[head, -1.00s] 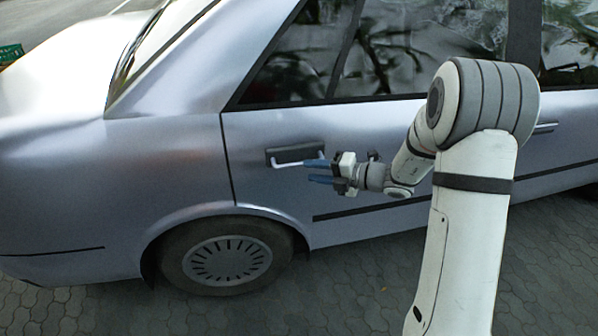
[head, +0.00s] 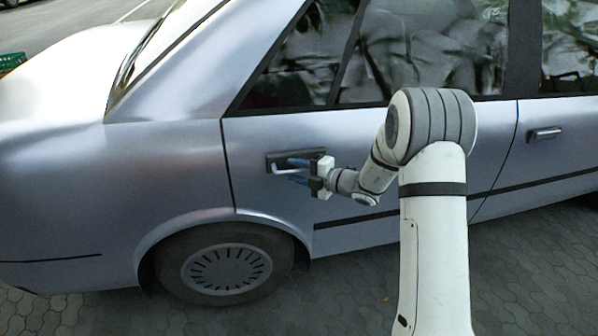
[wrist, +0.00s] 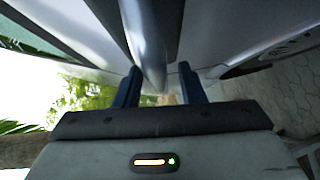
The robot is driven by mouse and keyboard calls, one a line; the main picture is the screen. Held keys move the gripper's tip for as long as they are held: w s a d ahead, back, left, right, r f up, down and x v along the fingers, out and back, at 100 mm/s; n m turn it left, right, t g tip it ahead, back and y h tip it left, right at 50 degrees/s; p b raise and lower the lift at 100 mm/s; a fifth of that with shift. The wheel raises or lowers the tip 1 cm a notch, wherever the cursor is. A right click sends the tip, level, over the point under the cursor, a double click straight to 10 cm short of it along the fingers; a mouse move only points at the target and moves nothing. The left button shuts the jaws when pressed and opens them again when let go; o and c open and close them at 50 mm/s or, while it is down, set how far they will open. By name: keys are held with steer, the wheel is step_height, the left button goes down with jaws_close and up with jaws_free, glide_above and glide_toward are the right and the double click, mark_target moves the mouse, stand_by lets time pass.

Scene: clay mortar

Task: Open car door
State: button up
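The silver car's rear door (head: 370,135) is closed flush in its frame. Its handle (head: 280,169) is a light bar over a dark recess near the door's left edge. My gripper (head: 291,170) is at this handle, its blue fingers pointing left, one higher than the other. In the wrist view the light handle bar (wrist: 148,45) runs between the two dark fingertips of my gripper (wrist: 158,72). The fingers are apart, with a gap visible on each side of the bar. In the head view the fingers hide part of the handle.
The front door has its own handle (head: 544,134) at the right. The rear wheel (head: 226,272) and its arch are below the door handle. Paving (head: 330,300) lies clear in front of the car. A green crate (head: 10,62) is at the far left.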

steer(key=shift+c, duration=0.6)
jaws_close()
steer(key=shift+d, duration=0.1)
